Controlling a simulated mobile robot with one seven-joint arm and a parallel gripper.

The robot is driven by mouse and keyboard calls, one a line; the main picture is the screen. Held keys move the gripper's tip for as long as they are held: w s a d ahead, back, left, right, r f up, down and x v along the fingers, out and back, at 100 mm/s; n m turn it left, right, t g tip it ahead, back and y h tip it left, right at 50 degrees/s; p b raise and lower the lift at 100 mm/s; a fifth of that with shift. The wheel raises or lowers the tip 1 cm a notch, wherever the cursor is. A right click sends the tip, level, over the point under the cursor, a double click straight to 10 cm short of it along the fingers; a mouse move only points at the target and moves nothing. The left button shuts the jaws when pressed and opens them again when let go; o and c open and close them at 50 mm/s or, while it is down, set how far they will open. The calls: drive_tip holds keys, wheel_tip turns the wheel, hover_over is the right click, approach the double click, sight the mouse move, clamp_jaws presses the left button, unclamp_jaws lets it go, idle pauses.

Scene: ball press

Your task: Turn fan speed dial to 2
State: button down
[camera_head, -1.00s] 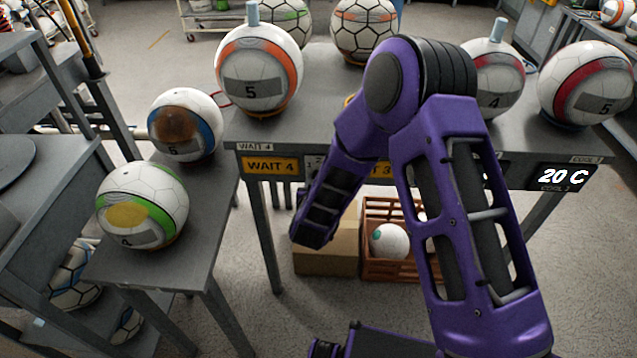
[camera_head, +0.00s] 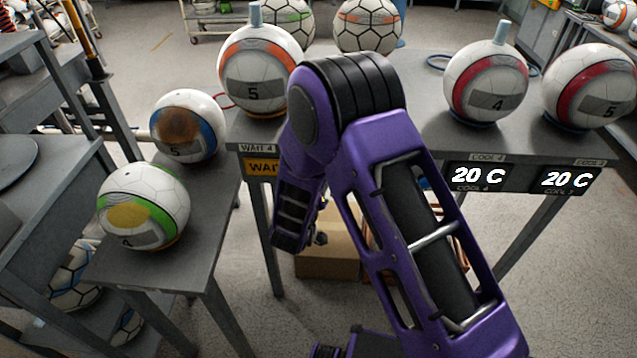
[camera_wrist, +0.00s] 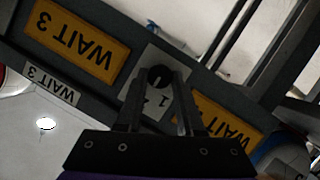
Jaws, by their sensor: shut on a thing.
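The fan speed dial (camera_wrist: 157,76) is a small round black knob on a light plate (camera_wrist: 152,101) between two yellow signs, seen upside down in the wrist view. My gripper (camera_wrist: 160,82) is shut on the dial, with one finger at each side of it. A figure 1 shows on the plate between the fingers; a mark beside it is partly hidden by the left finger. I cannot tell which figure the dial points to. In the head view my purple arm hides the dial and the fingers.
The yellow WAIT 3 sign (camera_wrist: 78,42) is left of the dial in the wrist view. In the head view, balls stand on the grey table (camera_head: 425,115), with two 20 C displays (camera_head: 478,177) on its right front edge. A cardboard box (camera_head: 328,255) lies below.

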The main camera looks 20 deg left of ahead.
drive_tip(key=c, duration=0.5)
unclamp_jaws()
drive_tip(key=shift+c, duration=0.2)
drive_tip(key=p+v, duration=0.1)
drive_tip(key=v, duration=1.6)
drive_tip(key=shift+s, duration=0.2)
drive_tip(key=shift+w+r, duration=0.1)
